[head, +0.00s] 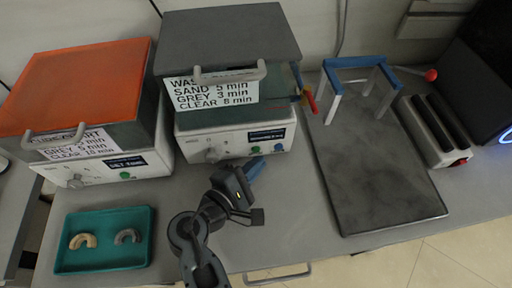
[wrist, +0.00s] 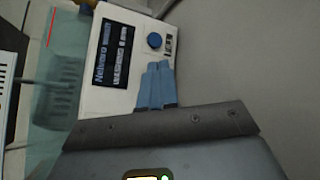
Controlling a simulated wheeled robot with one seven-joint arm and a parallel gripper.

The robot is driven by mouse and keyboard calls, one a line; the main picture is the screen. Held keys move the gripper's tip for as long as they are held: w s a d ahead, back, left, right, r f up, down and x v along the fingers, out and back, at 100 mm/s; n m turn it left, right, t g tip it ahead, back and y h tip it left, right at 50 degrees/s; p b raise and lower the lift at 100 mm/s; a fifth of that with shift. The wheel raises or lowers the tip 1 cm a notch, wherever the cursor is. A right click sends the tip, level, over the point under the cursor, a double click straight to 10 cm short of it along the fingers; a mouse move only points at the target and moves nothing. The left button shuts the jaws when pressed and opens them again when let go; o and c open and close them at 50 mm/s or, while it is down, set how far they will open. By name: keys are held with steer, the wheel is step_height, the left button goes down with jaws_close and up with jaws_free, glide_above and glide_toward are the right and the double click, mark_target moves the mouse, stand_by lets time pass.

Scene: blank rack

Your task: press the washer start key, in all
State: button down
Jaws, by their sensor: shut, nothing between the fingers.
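The washer (head: 234,143) is the white box with a grey lid and a wash-times label, at the back middle in the head view. My gripper (head: 256,165) is just in front of and below the panel. In the wrist view its blue fingers (wrist: 157,68) are together and empty, with their tips over the panel. The green key is not visible there; the fingers seem to cover its place. I cannot tell whether they touch.
An orange-lidded curing unit (head: 99,166) stands left of the washer. A teal tray (head: 105,266) with two arch-shaped pieces lies front left. A grey slab (head: 385,195) with a blue-topped stand (head: 357,63) is at right. The bench between tray and slab is mostly clear around my arm.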

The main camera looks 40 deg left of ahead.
steer(key=shift+d, duration=0.1)
steer(key=shift+s+d+r+p, duration=0.1)
steer(key=shift+s+d+p, duration=1.05)
steer(key=shift+s+d, duration=0.5)
steer(key=shift+d, duration=0.2)
